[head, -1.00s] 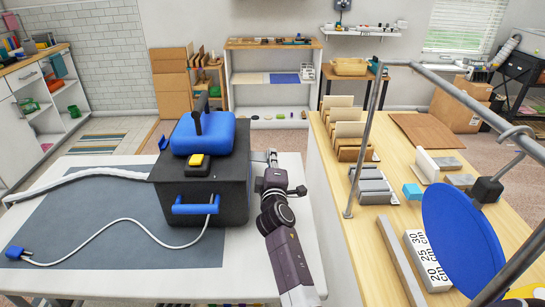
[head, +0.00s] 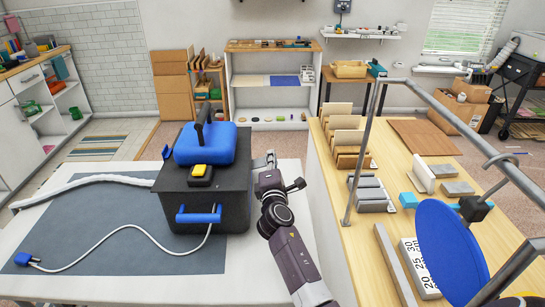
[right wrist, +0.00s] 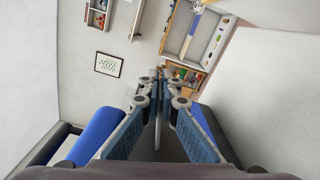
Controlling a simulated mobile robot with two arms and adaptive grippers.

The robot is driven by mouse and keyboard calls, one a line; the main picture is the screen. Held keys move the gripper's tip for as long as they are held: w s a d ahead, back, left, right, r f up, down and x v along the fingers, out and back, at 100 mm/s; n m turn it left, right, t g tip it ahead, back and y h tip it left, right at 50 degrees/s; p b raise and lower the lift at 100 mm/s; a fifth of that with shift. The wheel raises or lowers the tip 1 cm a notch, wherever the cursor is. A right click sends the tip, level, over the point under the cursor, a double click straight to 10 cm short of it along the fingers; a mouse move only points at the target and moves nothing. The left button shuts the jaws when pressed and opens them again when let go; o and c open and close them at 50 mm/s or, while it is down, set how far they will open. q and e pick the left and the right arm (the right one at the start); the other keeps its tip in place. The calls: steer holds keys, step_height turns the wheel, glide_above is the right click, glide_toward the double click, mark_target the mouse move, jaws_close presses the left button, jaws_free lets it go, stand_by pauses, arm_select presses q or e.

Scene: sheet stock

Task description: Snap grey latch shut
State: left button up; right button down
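A black box (head: 225,208) with a blue top (head: 222,143), a black top handle and a blue front handle (head: 199,216) stands on the white table. A yellow-and-black piece (head: 200,172) sits on its lid. I cannot clearly make out the grey latch; the box's right side is partly hidden behind my right gripper. My right gripper (head: 271,159) is at the box's right side, near the lid's edge. In the right wrist view its fingertips (right wrist: 158,76) meet and look shut, with nothing clearly held. My left gripper is not in view.
A grey mat (head: 110,250) with a white cable lies under the box. On the right, a wooden bench (head: 385,240) carries card racks, grey blocks and a blue disc (head: 450,255) by a metal frame. A floor gap separates table and bench.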

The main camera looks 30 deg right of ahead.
steer(key=shift+w+a+r+n+p, duration=0.1)
steer(key=shift+r+n+p, duration=0.45)
steer(key=shift+n, duration=0.35)
steer(key=c, duration=2.2)
jaws_free()
steer(key=v, duration=1.2)
